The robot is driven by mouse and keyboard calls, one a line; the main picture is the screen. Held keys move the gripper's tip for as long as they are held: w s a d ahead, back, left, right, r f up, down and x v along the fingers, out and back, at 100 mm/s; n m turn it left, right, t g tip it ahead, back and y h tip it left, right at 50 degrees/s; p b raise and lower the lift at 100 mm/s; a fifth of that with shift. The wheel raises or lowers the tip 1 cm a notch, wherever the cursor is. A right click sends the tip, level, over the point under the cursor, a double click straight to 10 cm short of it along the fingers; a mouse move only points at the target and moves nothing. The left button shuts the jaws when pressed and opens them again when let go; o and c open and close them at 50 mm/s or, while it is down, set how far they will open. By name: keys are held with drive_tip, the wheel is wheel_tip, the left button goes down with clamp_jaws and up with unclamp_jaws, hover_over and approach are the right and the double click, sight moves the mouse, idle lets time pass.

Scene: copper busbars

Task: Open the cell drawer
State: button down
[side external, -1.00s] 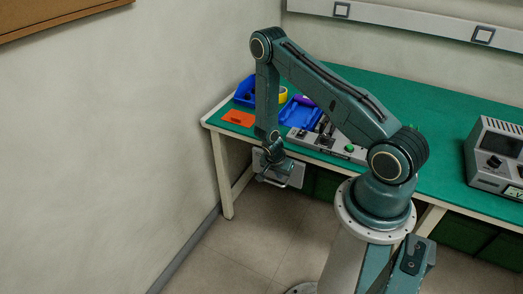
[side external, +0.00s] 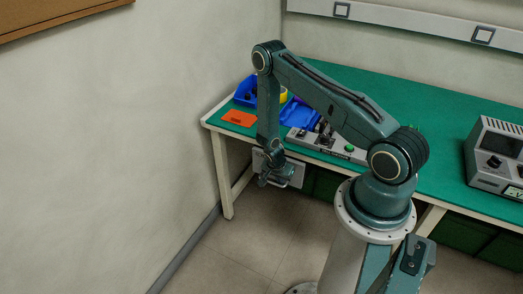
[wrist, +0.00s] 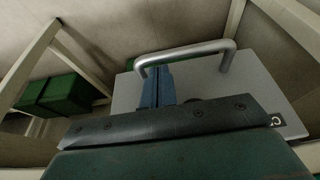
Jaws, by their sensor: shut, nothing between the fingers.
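The cell drawer's pale grey front (wrist: 195,78) fills the middle of the wrist view, with a silver bar handle (wrist: 190,50) along its upper part in that view. My gripper (wrist: 158,70) is shut and empty. Its blue fingers reach the left end of the handle, with the tips beside or just behind the bar; I cannot tell if they touch it. In the side view the drawer front (side external: 291,176) shows below the bench's front edge, partly hidden by my gripper (side external: 264,182).
The green bench (side external: 395,95) stands above the drawer, its pale leg (side external: 222,175) to the left. A dark green box (wrist: 60,95) sits under the bench. An orange card (side external: 238,118) and blue bins (side external: 245,90) lie on top. The floor in front is clear.

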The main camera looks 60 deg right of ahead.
drive_tip(key=a, duration=2.7)
drive_tip(key=shift+a, duration=0.4)
drive_tip(key=v, duration=1)
drive_tip(key=w+d+r+n+t+y, duration=0.15)
drive_tip(key=r+n, duration=0.25)
drive_tip(key=r, duration=0.9)
drive_tip(key=d+r+n+t+y, duration=0.1)
drive_tip(key=d+r+n, duration=0.15)
drive_tip(key=r, duration=1.15)
drive_tip(key=s+d+r+n+t+y, duration=0.1)
drive_tip(key=s+d+r+n+t, duration=0.2)
drive_tip(key=s+r+n, duration=0.8)
drive_tip(key=s+d+r, duration=0.1)
drive_tip(key=s+r, duration=0.3)
drive_tip(key=shift+s+r, duration=0.2)
drive_tip(key=shift+s, duration=0.15)
